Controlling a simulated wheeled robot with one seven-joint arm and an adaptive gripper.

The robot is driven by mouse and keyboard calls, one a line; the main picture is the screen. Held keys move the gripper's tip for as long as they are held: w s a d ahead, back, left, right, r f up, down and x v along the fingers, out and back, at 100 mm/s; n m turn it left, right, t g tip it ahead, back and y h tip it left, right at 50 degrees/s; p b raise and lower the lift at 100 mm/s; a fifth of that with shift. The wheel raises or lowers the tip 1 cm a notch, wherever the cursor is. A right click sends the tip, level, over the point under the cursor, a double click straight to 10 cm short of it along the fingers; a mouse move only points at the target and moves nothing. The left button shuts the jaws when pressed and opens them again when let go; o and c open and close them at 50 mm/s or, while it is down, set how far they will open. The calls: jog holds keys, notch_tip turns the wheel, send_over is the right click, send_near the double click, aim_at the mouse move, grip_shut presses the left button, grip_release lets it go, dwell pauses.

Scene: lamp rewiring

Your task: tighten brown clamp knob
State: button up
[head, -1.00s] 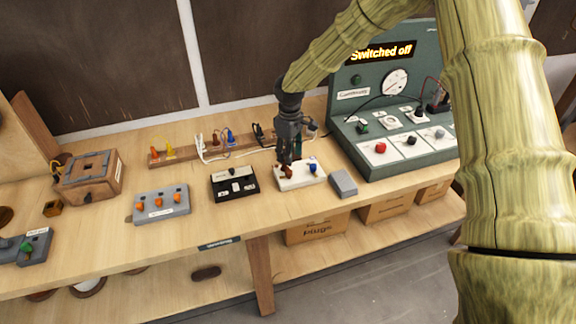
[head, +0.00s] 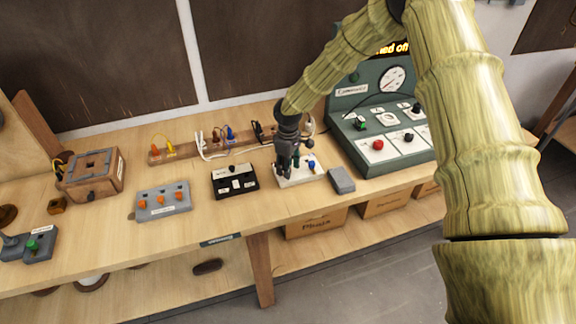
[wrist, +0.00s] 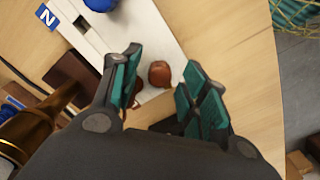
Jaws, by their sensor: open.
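The brown clamp knob (wrist: 159,74) is a small rounded reddish-brown knob on the white terminal block (wrist: 160,30). In the wrist view it sits between the tips of my gripper (wrist: 160,92), whose teal-padded fingers stand apart on either side of it. No clear contact shows. In the head view my gripper (head: 289,168) points down over the left part of the white block (head: 296,182) and hides the brown knob. A blue knob (head: 312,164) stands on the same block, to the right; it also shows at the top of the wrist view (wrist: 100,4).
A grey block (head: 341,180) lies just right of the white block. A black switch box (head: 233,188) stands to the left. The green test panel (head: 385,160) stands at the right. Plugs and cables (head: 215,140) line the wooden rail behind.

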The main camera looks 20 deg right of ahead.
jog(key=shift+c, duration=0.4)
grip_shut()
jog(key=m+b, duration=0.2)
jog(key=shift+f+m, duration=0.15)
jog(key=shift+m, duration=0.25)
jog(key=m+b, duration=0.1)
jog(key=m, duration=0.2)
jog(key=shift+m+b, duration=0.3)
jog(key=shift+b, duration=0.1)
jog(key=m+b, duration=0.1)
jog(key=m, duration=0.2)
jog(key=shift+m, duration=0.3)
jog(key=shift+m+b, duration=0.5)
jog(key=shift+m, duration=1.4)
